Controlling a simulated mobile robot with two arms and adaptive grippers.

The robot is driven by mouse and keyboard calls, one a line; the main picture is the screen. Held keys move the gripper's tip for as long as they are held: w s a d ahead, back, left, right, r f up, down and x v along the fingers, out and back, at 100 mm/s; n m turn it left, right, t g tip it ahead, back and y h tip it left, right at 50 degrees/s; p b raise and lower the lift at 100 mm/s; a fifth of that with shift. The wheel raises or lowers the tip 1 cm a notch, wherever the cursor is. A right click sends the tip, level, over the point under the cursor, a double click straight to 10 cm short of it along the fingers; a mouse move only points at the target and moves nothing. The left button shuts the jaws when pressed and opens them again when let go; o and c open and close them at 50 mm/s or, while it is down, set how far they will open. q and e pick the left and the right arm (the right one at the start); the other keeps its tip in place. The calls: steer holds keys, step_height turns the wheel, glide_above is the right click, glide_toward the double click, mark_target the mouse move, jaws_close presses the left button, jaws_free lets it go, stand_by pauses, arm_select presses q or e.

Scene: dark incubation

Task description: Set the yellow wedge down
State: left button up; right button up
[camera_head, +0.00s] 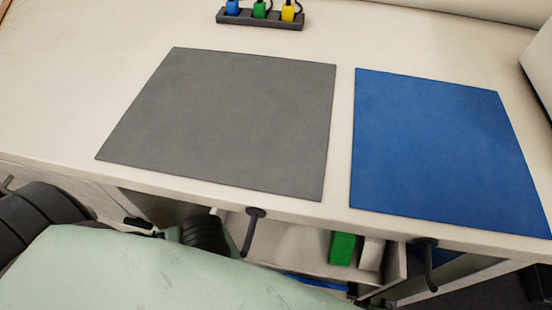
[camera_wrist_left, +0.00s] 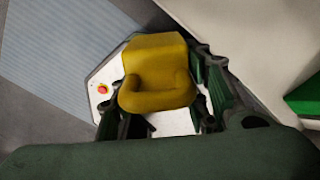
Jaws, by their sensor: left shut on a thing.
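The yellow wedge (camera_wrist_left: 158,75) shows in the left wrist view, between the dark fingers of my left gripper (camera_wrist_left: 160,108), which is shut on it. The fingers hide parts of its sides. The wedge is not visible in the head view, and the left gripper's fingertips cannot be made out there. My right gripper is in neither view.
On the pale table (camera_head: 75,95) lie a grey mat (camera_head: 225,120) and a blue mat (camera_head: 435,145), both bare. A dark strip (camera_head: 260,20) with blue, green and yellow plugs stands behind. Below the front edge, a green block (camera_head: 342,248) sits in an open compartment.

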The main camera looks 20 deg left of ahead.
arm_select(q)
steer(key=shift+w+r, duration=0.1)
steer(key=shift+w, duration=0.2)
steer(key=w, duration=0.2)
steer(key=w+a+p, duration=0.1)
steer(key=w, duration=0.4)
steer(key=shift+w+a, duration=0.2)
steer(key=shift+a, duration=0.15)
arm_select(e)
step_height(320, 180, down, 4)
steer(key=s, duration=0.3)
arm_select(q)
steer(key=w, duration=0.3)
steer(key=w+a, duration=0.1)
steer(key=w, duration=0.2)
steer(key=w+a, duration=0.1)
steer(key=w, duration=0.2)
steer(key=shift+a, duration=0.15)
steer(key=shift+w, duration=0.2)
steer(key=shift+a+f+b, duration=0.1)
steer(key=shift+f+b, duration=0.25)
steer(key=shift+f, duration=0.15)
steer(key=shift+f+b, duration=0.35)
steer(key=shift+f, duration=1)
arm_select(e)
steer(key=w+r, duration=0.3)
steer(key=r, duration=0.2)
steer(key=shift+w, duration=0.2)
